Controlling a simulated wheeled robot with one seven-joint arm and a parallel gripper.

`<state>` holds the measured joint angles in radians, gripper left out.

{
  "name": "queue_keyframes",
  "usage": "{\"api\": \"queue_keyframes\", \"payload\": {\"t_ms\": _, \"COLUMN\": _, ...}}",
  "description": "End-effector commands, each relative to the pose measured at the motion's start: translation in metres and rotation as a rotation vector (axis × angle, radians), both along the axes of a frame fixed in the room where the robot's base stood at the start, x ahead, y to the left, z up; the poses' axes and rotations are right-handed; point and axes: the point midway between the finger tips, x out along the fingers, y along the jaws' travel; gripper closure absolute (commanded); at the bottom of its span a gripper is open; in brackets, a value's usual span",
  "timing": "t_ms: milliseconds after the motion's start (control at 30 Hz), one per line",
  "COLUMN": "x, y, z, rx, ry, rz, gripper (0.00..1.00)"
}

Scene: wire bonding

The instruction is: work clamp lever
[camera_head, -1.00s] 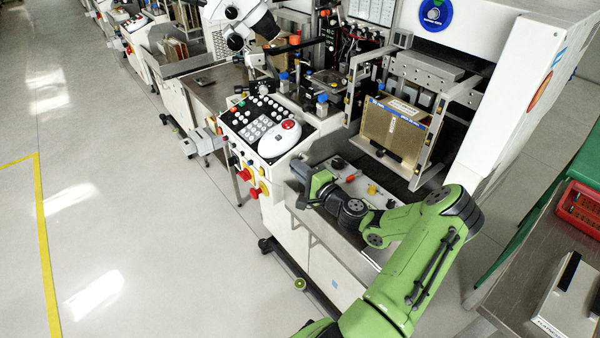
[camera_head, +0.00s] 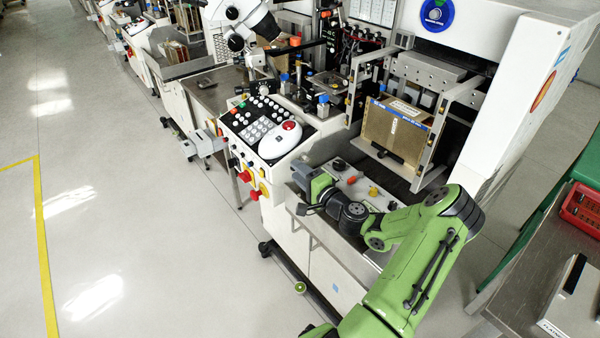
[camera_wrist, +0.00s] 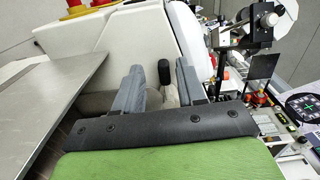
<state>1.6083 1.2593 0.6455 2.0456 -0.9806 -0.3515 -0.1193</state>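The clamp lever appears to be the upright black-handled lever (camera_wrist: 165,74) in the wrist view, beside a white machine housing. My gripper (camera_wrist: 159,66) is open, with its two grey fingers apart on either side of the lever in the picture. I see gaps between the handle and both fingers. I cannot tell how far the fingertips reach along it. The lever's lower part is partly hidden behind my gripper. In the head view my gripper (camera_head: 300,172) is at the machine's front, below the control panel, and I cannot make out the lever there.
The control panel (camera_head: 262,118) has a white mouse-shaped device (camera_head: 280,140) and coloured knobs. A small panel with coloured knobs (camera_head: 362,187) lies beside my wrist. A brown magazine box (camera_head: 395,130) stands behind. A metal surface (camera_wrist: 45,95) lies left in the wrist view.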

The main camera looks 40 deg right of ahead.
Motion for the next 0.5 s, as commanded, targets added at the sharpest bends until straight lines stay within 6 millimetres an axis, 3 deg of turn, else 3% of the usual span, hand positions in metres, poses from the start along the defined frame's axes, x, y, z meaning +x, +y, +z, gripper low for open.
{"api": "queue_keyframes", "payload": {"t_ms": 267, "x": -0.002, "y": 0.0, "z": 0.001, "rx": 0.001, "ry": -0.003, "rz": -0.001, "gripper": 0.61}}
{"api": "queue_keyframes", "payload": {"t_ms": 367, "x": -0.015, "y": 0.001, "z": 0.002, "rx": 0.003, "ry": -0.002, "rz": -0.002, "gripper": 0.61}}
{"api": "queue_keyframes", "payload": {"t_ms": 500, "x": -0.051, "y": 0.004, "z": 0.002, "rx": 0.005, "ry": -0.002, "rz": -0.005, "gripper": 0.61}}
